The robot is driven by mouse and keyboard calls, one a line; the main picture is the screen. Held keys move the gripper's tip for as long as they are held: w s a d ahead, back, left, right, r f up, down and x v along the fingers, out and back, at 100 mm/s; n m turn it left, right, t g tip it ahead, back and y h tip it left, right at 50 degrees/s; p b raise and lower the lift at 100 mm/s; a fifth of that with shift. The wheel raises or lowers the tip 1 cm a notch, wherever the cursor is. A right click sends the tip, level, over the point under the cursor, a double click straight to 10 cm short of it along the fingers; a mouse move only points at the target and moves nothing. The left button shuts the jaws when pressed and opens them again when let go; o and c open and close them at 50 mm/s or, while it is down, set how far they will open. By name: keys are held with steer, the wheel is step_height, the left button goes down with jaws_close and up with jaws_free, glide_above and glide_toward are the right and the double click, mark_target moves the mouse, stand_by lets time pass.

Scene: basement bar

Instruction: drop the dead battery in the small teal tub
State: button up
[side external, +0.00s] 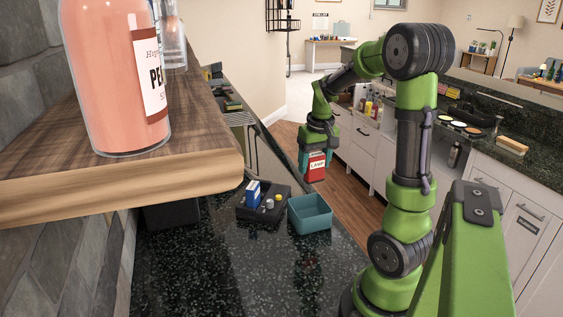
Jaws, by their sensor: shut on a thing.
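My gripper (317,151) points down and is shut on a red block-shaped battery (314,173) with a white label that seems to read "LAMP". The fingers are small in this view and partly hidden at the battery's top. The battery hangs upright in the air, and in the picture it is just above the small teal tub (310,226). The tub is square and open-topped and stands on the dark speckled counter. Its inside looks empty from here. A gap shows between the battery and the tub's rim; their exact depth relation is unclear.
A black tray (250,217) beside the tub, on the left, holds a blue-and-white box (253,194) and small yellow and grey things. A wooden shelf (120,165) with a pink bottle (117,75) juts over the counter at left. The counter (230,275) in front is clear.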

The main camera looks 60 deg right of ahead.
mark_target(313, 177)
steer(key=shift+w+d, duration=0.2)
steer(key=shift+d, duration=0.1)
steer(key=shift+f, duration=2.85)
steer(key=o, duration=1.2)
steer(key=shift+o, duration=0.2)
steer(key=shift+r, duration=0.1)
step_height(313, 177, up, 17)
steer(key=s+a, duration=0.1)
steer(key=s, duration=0.1)
steer(key=shift+a+f, duration=0.2)
steer(key=shift+a, duration=0.15)
